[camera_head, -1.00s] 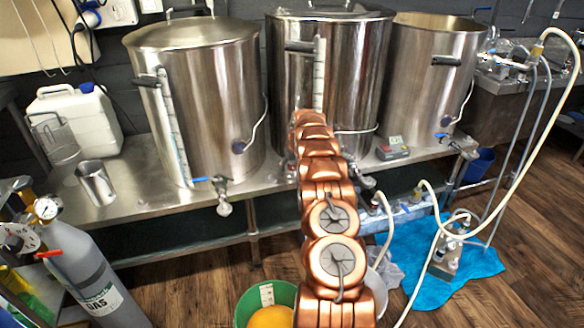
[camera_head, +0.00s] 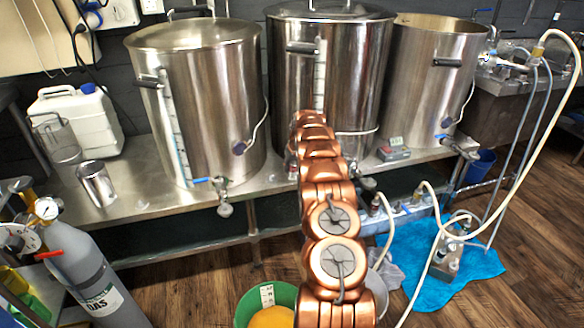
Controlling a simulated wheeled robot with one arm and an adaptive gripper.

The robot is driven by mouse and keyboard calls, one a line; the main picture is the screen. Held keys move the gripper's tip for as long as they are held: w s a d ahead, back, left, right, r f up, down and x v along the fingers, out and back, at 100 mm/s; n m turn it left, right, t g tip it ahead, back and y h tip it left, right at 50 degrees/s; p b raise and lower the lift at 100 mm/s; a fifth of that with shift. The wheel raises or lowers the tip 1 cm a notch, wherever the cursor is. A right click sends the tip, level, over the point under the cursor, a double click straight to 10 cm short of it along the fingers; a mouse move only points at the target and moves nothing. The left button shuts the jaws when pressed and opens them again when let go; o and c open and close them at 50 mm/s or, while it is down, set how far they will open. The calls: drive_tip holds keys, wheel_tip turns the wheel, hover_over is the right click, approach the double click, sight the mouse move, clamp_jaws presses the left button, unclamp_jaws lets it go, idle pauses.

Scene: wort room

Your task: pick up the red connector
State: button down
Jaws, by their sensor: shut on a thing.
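My copper-coloured arm reaches from the bottom centre up to the front of the middle steel kettle (camera_head: 335,70). My gripper is not in view, as the arm links hide its end. I cannot make out a red connector clearly. The front of the middle kettle, where its outlet would be, is mostly covered by my arm.
Two more kettles stand on the steel bench, left (camera_head: 205,100) and right (camera_head: 425,70). A grey gas cylinder (camera_head: 85,275) stands front left, a green bucket (camera_head: 250,300) below my arm. A pump (camera_head: 447,258) with pale hoses sits on a blue cloth (camera_head: 470,270).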

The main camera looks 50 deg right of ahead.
drive_tip(key=shift+r, duration=1.8)
drive_tip(key=s+a+r, duration=0.1)
drive_tip(key=s, duration=1.5)
drive_tip(key=shift+a+r, duration=0.15)
drive_tip(key=shift+r, duration=0.1)
drive_tip(key=shift+r, duration=2.15)
drive_tip(key=shift+w+p, duration=0.1)
drive_tip(key=shift+p, duration=0.2)
